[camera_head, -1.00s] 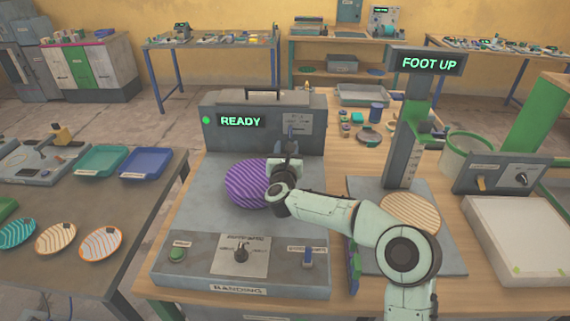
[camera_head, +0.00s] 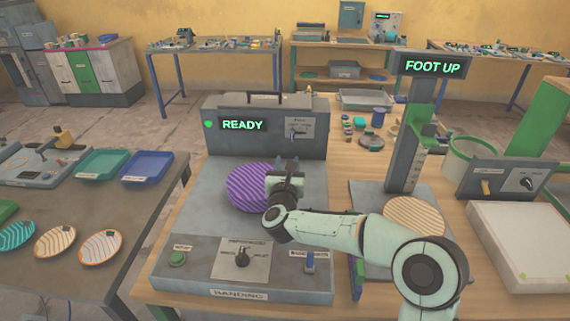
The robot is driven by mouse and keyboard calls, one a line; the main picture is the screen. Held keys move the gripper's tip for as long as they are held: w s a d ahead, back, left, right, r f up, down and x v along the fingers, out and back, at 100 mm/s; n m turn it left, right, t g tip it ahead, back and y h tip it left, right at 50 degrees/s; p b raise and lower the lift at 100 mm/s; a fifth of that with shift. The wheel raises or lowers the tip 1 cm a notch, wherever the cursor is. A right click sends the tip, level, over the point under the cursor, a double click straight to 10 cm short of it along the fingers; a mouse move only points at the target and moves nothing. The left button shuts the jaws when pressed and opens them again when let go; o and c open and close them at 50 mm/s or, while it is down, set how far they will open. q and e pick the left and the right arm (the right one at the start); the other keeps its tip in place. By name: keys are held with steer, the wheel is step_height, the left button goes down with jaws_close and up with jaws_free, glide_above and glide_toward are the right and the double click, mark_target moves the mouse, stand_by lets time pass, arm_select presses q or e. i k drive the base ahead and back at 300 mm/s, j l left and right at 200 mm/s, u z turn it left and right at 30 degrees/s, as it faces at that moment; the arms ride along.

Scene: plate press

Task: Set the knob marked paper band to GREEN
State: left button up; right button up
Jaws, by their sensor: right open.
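The banding machine has a dark knob (camera_head: 242,258) on a pale plate in its front panel. The small lettering around this knob is too blurred to read surely, so I cannot tell which colour it points at. My right gripper (camera_head: 285,180) is open and empty, over the right part of a purple striped plate (camera_head: 246,190) on the machine's bed. It is behind the knob and apart from it, and hides part of the plate. My left gripper is not in view.
The front panel also has a green button (camera_head: 178,258) and a blue switch (camera_head: 310,262). The display (camera_head: 243,125) reads READY. A small lever (camera_head: 296,133) stands on the back housing. Another knob (camera_head: 527,184) is on a box at right. A stand (camera_head: 405,150) reads FOOT UP.

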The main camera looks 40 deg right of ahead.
mark_target(242, 259)
steer(key=k+j, duration=1.15)
steer(key=j, duration=0.3)
